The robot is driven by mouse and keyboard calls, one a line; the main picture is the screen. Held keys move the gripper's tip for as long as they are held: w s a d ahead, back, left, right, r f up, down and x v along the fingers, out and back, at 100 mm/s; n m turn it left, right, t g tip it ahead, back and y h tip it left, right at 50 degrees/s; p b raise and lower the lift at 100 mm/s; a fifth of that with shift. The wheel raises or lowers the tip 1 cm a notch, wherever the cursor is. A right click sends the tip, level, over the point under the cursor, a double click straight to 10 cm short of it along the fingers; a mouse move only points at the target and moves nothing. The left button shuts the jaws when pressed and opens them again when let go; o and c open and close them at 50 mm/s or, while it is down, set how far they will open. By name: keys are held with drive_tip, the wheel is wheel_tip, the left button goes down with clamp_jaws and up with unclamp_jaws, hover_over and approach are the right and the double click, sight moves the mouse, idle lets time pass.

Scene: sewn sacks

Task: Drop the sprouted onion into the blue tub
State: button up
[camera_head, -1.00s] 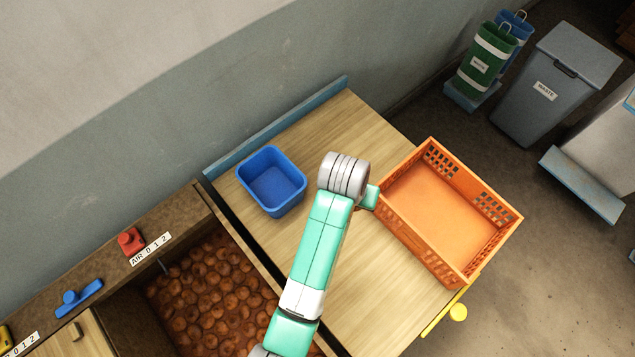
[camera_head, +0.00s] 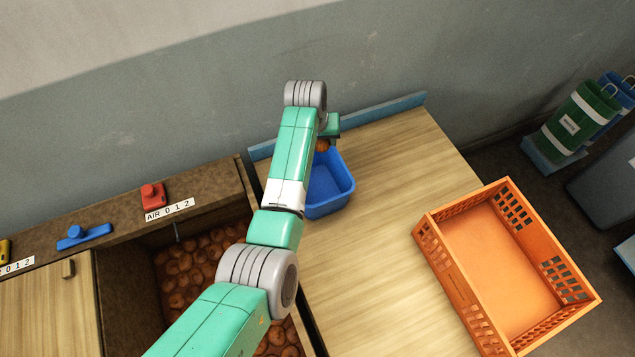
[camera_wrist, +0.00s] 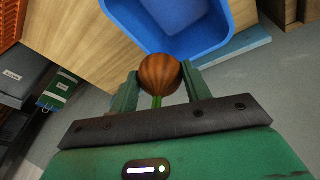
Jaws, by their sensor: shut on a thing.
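A brown onion (camera_wrist: 160,75) with a green sprout sits between the two fingers of my gripper (camera_wrist: 161,88) in the wrist view. My gripper is shut on it, with the sprout pointing back toward the palm. The onion also shows in the head view (camera_head: 323,145), partly hidden by my gripper (camera_head: 326,140). The blue tub (camera_head: 330,187) stands on the wooden table, and the onion appears over its far part. In the wrist view the tub (camera_wrist: 200,40) lies just beyond the onion. My arm hides the tub's left side in the head view.
An empty orange crate (camera_head: 495,250) stands to the right on the table (camera_head: 390,200). A bin of onions (camera_head: 195,262) is at the lower left, partly behind my arm. A low blue strip (camera_head: 385,110) edges the table's wall side.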

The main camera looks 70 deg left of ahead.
wheel_tip(320, 180, down, 6)
drive_tip(key=b, duration=0.5)
drive_tip(key=shift+b, duration=0.35)
drive_tip(key=o, duration=1.1)
drive_tip(key=p+v, duration=0.1)
drive_tip(key=v, duration=0.7)
drive_tip(key=shift+d, duration=0.1)
drive_tip(key=shift+f, duration=0.1)
